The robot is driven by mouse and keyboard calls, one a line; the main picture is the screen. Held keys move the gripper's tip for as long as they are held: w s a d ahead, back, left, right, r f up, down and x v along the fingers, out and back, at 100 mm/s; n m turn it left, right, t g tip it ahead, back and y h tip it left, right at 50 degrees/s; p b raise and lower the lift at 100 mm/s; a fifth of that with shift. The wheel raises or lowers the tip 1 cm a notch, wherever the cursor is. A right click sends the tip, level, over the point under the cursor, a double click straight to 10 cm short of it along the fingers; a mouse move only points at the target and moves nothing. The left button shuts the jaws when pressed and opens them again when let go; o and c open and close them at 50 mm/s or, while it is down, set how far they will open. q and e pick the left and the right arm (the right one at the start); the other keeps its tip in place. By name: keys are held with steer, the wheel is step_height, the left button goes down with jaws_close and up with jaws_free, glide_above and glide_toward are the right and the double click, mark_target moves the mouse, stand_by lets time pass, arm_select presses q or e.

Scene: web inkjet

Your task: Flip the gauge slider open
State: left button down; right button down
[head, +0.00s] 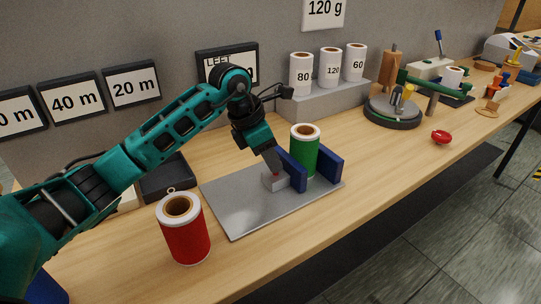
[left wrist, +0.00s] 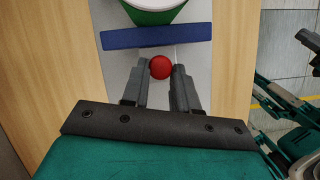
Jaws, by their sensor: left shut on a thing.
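The gauge has a grey metal base plate (head: 235,212) with two blue upright jaws. The left blue jaw (head: 292,169) has a small pale block at its foot; the right blue jaw (head: 329,166) stands on the far side of a green roll (head: 304,153) with a white rim. In the left wrist view, a red round knob (left wrist: 160,67) sits just in front of a blue jaw (left wrist: 156,37). My left gripper (head: 274,176) points down at the block, and its fingers (left wrist: 160,72) are shut on the red knob, one on each side. The knob is mostly hidden in the head view.
A red roll (head: 187,231) stands at the front left of the wooden bench. White rolls (head: 301,75) stand on a grey step behind. A turntable (head: 392,113) and a red object (head: 441,137) lie to the right. Teal arm parts (left wrist: 285,105) show at the wrist view's right edge.

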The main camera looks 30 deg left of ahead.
arm_select(q)
steer(key=s+a, duration=0.1)
steer(key=s, duration=0.1)
steer(key=s+a, duration=0.1)
steer(key=s+a+b, duration=0.1)
steer(key=s, duration=0.1)
steer(key=shift+s+a, duration=0.25)
steer(key=shift+s, duration=0.05)
steer(key=shift+s+a, duration=0.1)
steer(key=shift+s, duration=0.2)
arm_select(e)
steer(key=shift+a+f, duration=0.2)
steer(key=shift+f, duration=0.1)
steer(key=shift+w, duration=0.1)
arm_select(q)
steer(key=c, duration=1.2)
jaws_free()
steer(key=shift+c, duration=0.2)
steer(key=shift+o, duration=0.7)
steer(key=shift+s+a, duration=0.1)
steer(key=shift+s, duration=0.05)
steer(key=shift+o, duration=1.2)
arm_select(e)
steer(key=shift+w+r, duration=0.1)
steer(key=shift+r, duration=0.05)
